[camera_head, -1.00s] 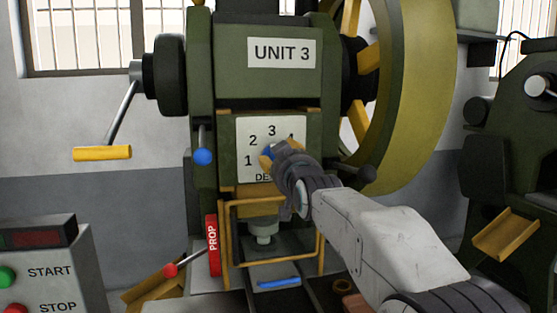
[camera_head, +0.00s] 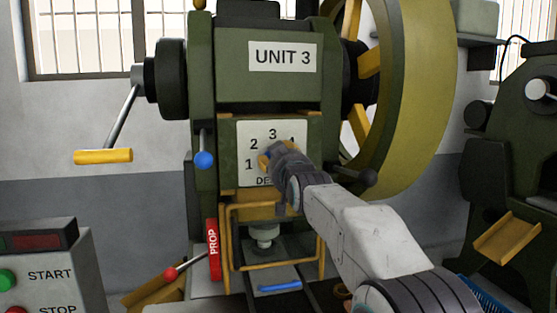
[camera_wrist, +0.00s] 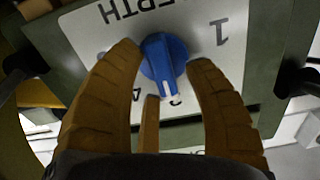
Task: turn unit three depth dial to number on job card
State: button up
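The unit three depth dial has a blue knob (camera_wrist: 163,58) on a white number plate (camera_head: 250,130), which shows 1, 2, 3 and part of a 4. The plate appears upside down in the wrist view. The knob's white mark points down there, towards a partly hidden number that looks like 3. In the head view my gripper (camera_head: 264,160) covers most of the knob and the plate's right side. I see no job card.
A blue-knobbed lever (camera_head: 204,159) is left of the plate, a black-knobbed one (camera_head: 368,177) to its right. A yellow guard frame (camera_head: 232,250) and red PROP bar (camera_head: 213,250) are below. A START/STOP box (camera_head: 50,255) stands at lower left.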

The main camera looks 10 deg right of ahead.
grip_shut()
jog(key=shift+m+b, duration=0.6)
jog(key=shift+m, duration=1)
jog(key=shift+o, duration=1)
grip_release()
jog(key=shift+f, duration=0.1)
jog(key=s, duration=1.2)
